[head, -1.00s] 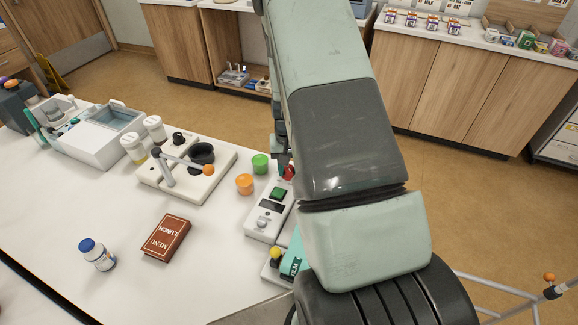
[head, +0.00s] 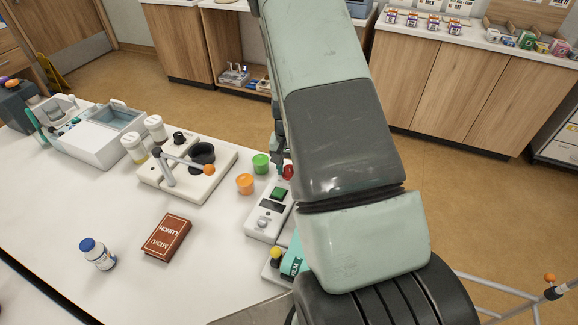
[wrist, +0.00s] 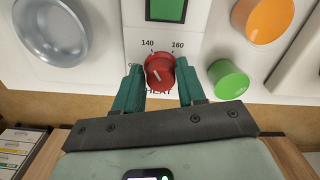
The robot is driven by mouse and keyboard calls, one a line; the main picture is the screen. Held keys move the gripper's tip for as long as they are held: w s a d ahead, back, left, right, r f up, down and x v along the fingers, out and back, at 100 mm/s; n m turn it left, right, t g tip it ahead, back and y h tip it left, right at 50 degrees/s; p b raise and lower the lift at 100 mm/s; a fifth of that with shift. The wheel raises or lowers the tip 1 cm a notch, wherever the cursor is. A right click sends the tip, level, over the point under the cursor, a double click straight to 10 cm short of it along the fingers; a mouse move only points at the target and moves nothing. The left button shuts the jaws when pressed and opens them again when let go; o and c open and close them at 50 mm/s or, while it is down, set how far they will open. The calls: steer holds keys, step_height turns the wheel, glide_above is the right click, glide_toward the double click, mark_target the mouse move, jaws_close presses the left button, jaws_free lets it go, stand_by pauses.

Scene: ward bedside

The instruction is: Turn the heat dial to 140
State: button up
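The red heat dial (wrist: 160,72) sits on a white panel in the wrist view, below the printed marks 140 and 160 and above the partly covered word HEAT. A white line crosses its face on a slant; I cannot tell which end points to a mark. My gripper (wrist: 159,68) is open, with one green finger at each side of the dial and narrow gaps seeming to remain. In the head view the red dial (head: 288,172) shows at the far end of the white control unit (head: 258,222), and my arm hides most of the gripper.
A green button (wrist: 165,8) is above the dial in the wrist view. A green cup (wrist: 228,80) and an orange cup (wrist: 264,18) stand close to the right finger.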

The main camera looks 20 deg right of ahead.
steer(key=o, duration=0.3)
steer(key=shift+r, duration=0.1)
step_height(320, 180, up, 11)
stand_by(0.4)
stand_by(0.4)
step_height(320, 180, up, 8)
steer(key=f+t, duration=0.1)
glide_above(282, 182)
steer(key=s+a+r+n+t, duration=0.1)
steer(key=s+a+r, duration=0.15)
steer(key=r, duration=0.35)
steer(key=s+a+r+n+t, duration=0.1)
steer(key=s+a+r+n, duration=0.15)
steer(key=r, duration=0.25)
steer(key=s+a+r+n+t, duration=0.1)
steer(key=s+r, duration=0.3)
steer(key=s, duration=0.5)
steer(key=s+a+r+n+t, duration=0.1)
steer(key=s+a+r+n, duration=0.1)
steer(key=s+r, duration=0.3)
steer(key=s, duration=0.4)
steer(key=shift+s+a+r+t, duration=0.25)
steer(key=shift+s+a+t, duration=0.05)
steer(key=shift+a, duration=0.1)
